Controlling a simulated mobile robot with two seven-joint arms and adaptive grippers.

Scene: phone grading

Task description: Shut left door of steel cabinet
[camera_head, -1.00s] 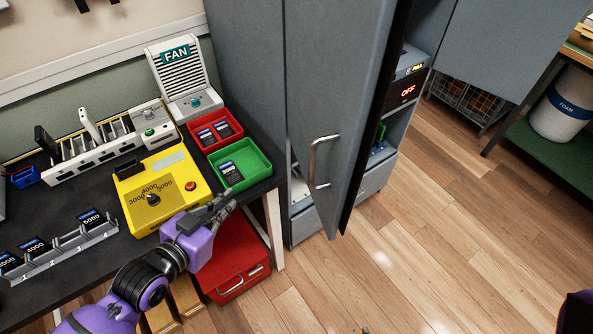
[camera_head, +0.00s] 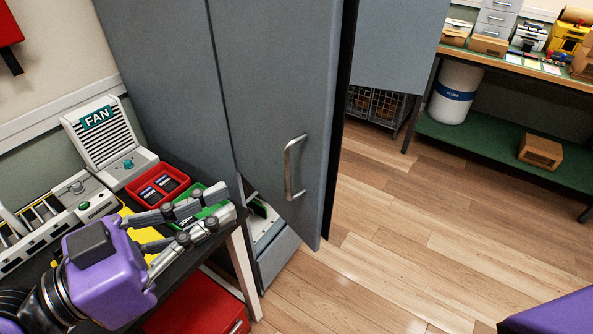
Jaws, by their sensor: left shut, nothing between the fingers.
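The steel cabinet (camera_head: 150,70) stands in the middle left of the view. Its grey left door (camera_head: 275,80) is partly open and angled out toward me, with a curved metal handle (camera_head: 289,168) on its face. My left gripper (camera_head: 226,203) is shut and empty. It is above the green tray at the bench edge, left of the handle and apart from the door. My right gripper is not in view.
Another grey door panel (camera_head: 400,40) stands open at the right. The black bench with the fan unit (camera_head: 108,140), red tray (camera_head: 158,186) and green tray (camera_head: 205,205) lies left. A red drawer box (camera_head: 200,305) is below. The wood floor at right is clear.

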